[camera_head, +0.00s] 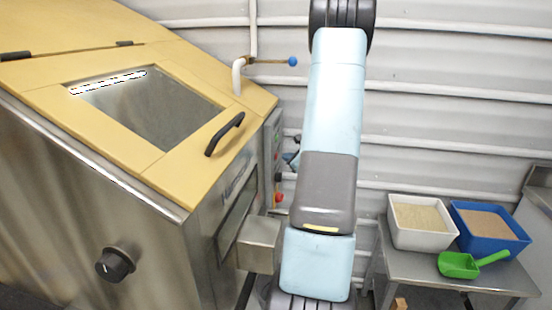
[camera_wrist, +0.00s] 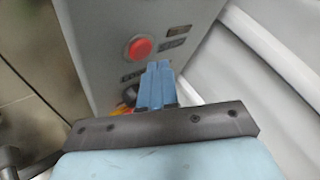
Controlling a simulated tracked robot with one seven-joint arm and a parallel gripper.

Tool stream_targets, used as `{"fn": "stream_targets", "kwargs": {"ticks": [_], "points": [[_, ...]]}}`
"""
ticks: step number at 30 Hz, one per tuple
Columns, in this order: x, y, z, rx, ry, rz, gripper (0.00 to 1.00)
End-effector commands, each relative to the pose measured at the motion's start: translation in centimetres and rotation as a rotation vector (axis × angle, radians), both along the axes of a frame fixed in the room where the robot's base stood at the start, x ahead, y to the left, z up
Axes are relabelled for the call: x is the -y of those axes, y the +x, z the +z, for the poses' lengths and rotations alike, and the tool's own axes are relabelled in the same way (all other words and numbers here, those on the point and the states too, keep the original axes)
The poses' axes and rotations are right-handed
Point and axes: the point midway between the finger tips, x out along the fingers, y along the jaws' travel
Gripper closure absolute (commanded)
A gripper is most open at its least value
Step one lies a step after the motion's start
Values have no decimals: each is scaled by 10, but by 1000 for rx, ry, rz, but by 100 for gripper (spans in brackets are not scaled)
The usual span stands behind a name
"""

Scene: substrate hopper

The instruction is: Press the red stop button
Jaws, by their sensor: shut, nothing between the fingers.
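The red stop button (camera_wrist: 139,48) is a round red cap on the grey control panel (camera_wrist: 110,25) in the wrist view. In the head view a small red button (camera_head: 278,197) shows on the panel at the hopper's right side. My gripper (camera_wrist: 158,66) has its blue fingers shut together and empty. In the wrist view the fingertips lie just below and right of the red button. The button is fully visible and I see no contact. A dark knob (camera_wrist: 129,91) is partly hidden left of the fingers.
The steel hopper with its yellow lid (camera_head: 110,125) fills the left. A metal table (camera_head: 455,280) at right holds a white bin (camera_head: 420,240), a blue bin (camera_head: 515,245) and a green scoop (camera_head: 462,266). A corrugated wall (camera_head: 450,110) stands close behind.

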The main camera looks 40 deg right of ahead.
Motion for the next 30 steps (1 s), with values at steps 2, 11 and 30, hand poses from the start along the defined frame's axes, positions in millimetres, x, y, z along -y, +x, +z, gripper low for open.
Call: {"fn": "stream_targets", "kwargs": {"ticks": [2, 11, 30], "points": [[0, 0, 0, 0, 0, 0, 100], [12, -14, 0, 0, 0, -1, 100], [33, -38, 0, 0, 0, 0, 100]]}}
